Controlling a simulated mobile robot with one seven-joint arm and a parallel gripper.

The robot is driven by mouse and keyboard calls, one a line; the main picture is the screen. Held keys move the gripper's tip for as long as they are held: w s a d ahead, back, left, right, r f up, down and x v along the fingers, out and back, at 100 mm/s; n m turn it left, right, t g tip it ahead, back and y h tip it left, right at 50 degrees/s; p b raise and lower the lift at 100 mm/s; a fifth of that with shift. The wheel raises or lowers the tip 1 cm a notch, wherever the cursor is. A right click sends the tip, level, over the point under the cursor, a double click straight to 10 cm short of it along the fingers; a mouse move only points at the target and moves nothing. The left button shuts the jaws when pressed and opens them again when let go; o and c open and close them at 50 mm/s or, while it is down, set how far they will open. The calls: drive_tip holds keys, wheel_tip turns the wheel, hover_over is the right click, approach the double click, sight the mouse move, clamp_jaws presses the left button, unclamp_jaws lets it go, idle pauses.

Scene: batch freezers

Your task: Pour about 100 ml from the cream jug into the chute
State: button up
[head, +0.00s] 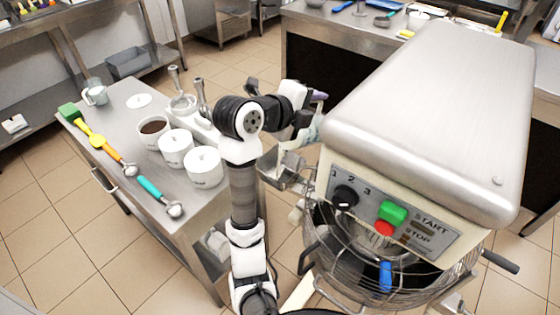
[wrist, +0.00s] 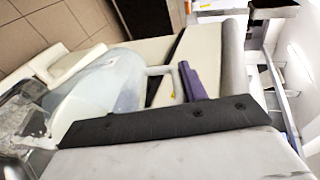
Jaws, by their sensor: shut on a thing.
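My gripper (head: 304,118) is beside the mixer's left side, shut on the handle of a pale, translucent jug (head: 314,132). In the wrist view the jug (wrist: 112,82) lies tilted, its mouth toward the lower left; a purple grip (wrist: 192,82) shows at its handle. The metal chute (head: 284,168) sticks out from the mixer, below and left of the jug in the head view. In the wrist view the chute (wrist: 22,122) is close to the jug's mouth. I cannot tell whether liquid is flowing, nor the level inside.
The mixer (head: 430,80) with its wire guard (head: 345,250) fills the right. A steel table (head: 118,112) on the left holds white canisters (head: 175,148), coloured scoops (head: 120,160) and a small jug (head: 96,93). Tiled floor lies open at the lower left.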

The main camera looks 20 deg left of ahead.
drive_tip(key=shift+w+d+f+g+y, duration=0.2)
drive_tip(key=shift+w+g+y, duration=0.1)
drive_tip(key=shift+g, duration=0.25)
drive_tip(key=shift+w+d+f+g+y, duration=0.15)
drive_tip(key=shift+w+g+y, duration=0.15)
drive_tip(key=shift+g, duration=0.25)
drive_tip(key=shift+w+r+g, duration=0.1)
drive_tip(key=shift+w+g, duration=0.1)
drive_tip(key=shift+g, duration=0.1)
drive_tip(key=shift+w+d+g+y, duration=0.2)
drive_tip(key=shift+g+y, duration=0.15)
drive_tip(key=shift+g, duration=0.2)
drive_tip(key=shift+w+d+g+y, duration=0.1)
drive_tip(key=shift+w+g+y, duration=0.1)
drive_tip(key=shift+g+y, duration=0.25)
drive_tip(key=shift+w, duration=0.1)
drive_tip(key=w+d+f+g+y, duration=0.2)
drive_tip(key=w+f+g+y, duration=0.1)
drive_tip(key=g, duration=0.4)
drive_tip(key=shift+w+d+f+y, duration=0.15)
drive_tip(key=shift+w+f+y, duration=0.15)
drive_tip(key=shift+w+f, duration=0.45)
